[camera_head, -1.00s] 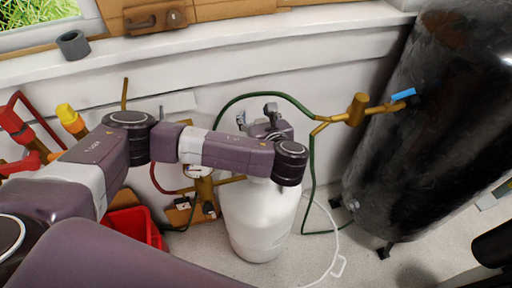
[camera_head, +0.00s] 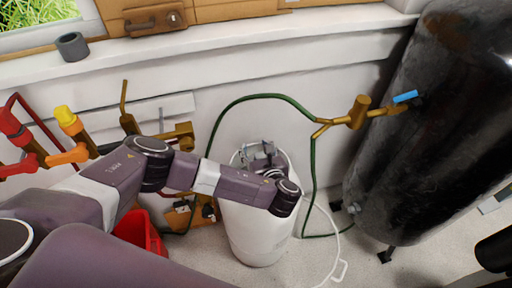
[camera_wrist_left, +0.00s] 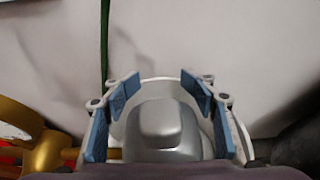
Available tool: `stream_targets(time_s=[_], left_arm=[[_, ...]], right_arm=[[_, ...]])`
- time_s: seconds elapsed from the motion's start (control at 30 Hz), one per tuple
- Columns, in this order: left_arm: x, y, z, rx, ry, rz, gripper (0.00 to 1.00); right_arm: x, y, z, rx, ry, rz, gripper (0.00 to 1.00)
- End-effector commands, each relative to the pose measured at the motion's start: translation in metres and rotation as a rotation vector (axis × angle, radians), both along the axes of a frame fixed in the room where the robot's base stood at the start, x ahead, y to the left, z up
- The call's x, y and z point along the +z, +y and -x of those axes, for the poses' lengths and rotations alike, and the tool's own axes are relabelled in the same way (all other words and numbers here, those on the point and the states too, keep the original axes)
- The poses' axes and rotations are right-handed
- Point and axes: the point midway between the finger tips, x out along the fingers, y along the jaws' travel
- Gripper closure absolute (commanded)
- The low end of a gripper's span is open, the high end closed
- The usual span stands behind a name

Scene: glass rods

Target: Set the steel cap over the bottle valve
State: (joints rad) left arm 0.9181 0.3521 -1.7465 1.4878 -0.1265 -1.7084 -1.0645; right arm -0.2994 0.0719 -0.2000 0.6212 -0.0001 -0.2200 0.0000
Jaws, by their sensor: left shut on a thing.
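A white bottle (camera_head: 258,230) stands upright on the floor in the middle of the head view. My left gripper (camera_head: 262,152) is over its top, with the arm partly in front. In the left wrist view, the blue-padded fingers of my left gripper (camera_wrist_left: 160,112) are shut on a smooth silver steel cap (camera_wrist_left: 165,125). The white rounded rim of the bottle (camera_wrist_left: 150,84) shows behind and around the cap. The bottle valve is hidden, so I cannot tell whether the cap touches it. My right gripper is not in view.
A green hose (camera_head: 262,97) arches behind the bottle to brass fittings (camera_head: 357,112). A large black tank (camera_head: 430,130) stands at the right. A red bin (camera_head: 140,232) and red and yellow valves (camera_head: 66,118) are at the left. A grey ring (camera_head: 72,46) sits on the sill.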

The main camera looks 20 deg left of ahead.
Motion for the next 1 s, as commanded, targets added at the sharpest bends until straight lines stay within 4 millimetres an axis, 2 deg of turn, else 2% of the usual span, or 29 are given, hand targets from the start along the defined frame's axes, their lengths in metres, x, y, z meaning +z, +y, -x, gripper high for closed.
stream_targets(time_s=[0.17,0.2,0.37,0.7,0.83,1.0], left_arm=[[-0.002,0.000,0.000,0.001,0.000,0.000,0.80],[-0.002,0.000,0.000,0.001,0.000,0.000,0.47],[-0.001,0.000,0.000,0.000,0.000,0.000,0.30],[0.002,0.000,0.000,-0.001,0.000,0.000,0.30],[0.006,-0.009,0.012,-0.003,0.003,0.002,0.30],[0.020,-0.029,0.040,-0.004,0.002,0.006,0.30]], right_arm=[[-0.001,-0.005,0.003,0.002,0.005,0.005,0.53],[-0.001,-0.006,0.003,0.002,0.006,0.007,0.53],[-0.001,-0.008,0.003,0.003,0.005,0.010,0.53],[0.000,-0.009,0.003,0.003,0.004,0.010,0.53],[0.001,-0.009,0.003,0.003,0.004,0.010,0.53],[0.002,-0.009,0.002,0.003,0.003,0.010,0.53]])
